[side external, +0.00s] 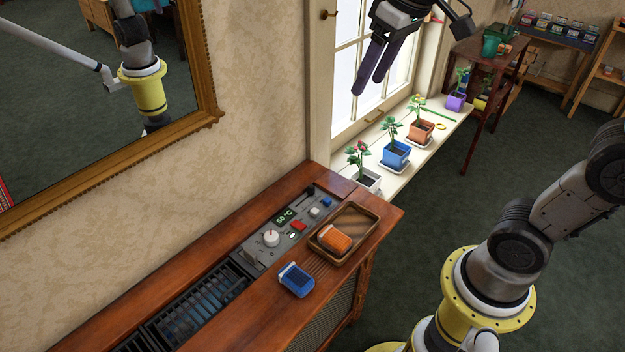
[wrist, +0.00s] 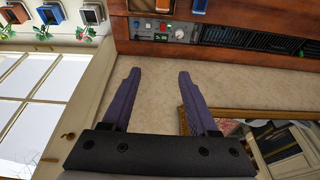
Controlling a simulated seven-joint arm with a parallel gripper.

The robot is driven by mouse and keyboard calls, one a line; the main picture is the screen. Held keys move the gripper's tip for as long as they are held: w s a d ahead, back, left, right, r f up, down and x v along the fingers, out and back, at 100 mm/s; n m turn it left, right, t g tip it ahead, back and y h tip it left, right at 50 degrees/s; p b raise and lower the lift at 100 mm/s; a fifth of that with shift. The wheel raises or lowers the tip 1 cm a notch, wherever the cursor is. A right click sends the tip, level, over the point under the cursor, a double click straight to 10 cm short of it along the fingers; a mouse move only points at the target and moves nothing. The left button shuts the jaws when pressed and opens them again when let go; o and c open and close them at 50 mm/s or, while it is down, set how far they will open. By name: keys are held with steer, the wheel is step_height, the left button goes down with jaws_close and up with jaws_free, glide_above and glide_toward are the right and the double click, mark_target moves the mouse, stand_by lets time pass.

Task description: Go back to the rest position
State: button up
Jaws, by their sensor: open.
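My gripper (side external: 369,86) hangs in the air at the top of the side external view, in front of the window and well above the sill. Its two purple fingers are apart with nothing between them. In the wrist view the open fingers (wrist: 158,72) have only bare wall behind the gap. No held object shows in either view.
Below stands a wooden cabinet (side external: 218,287) with a control panel (side external: 259,248), a wooden tray (side external: 359,248) holding an orange item (side external: 334,239), and a blue item (side external: 296,280). Several potted plants line the sill (side external: 444,132). A framed mirror (side external: 150,140) hangs on the wall.

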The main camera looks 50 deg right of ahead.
steer(key=s+f+t, duration=0.1)
steer(key=s+f, duration=0.8)
steer(key=s, duration=0.4)
steer(key=shift+s+d+f+t, duration=0.15)
steer(key=shift+s+f+t, duration=0.05)
steer(key=shift+s+t, duration=0.2)
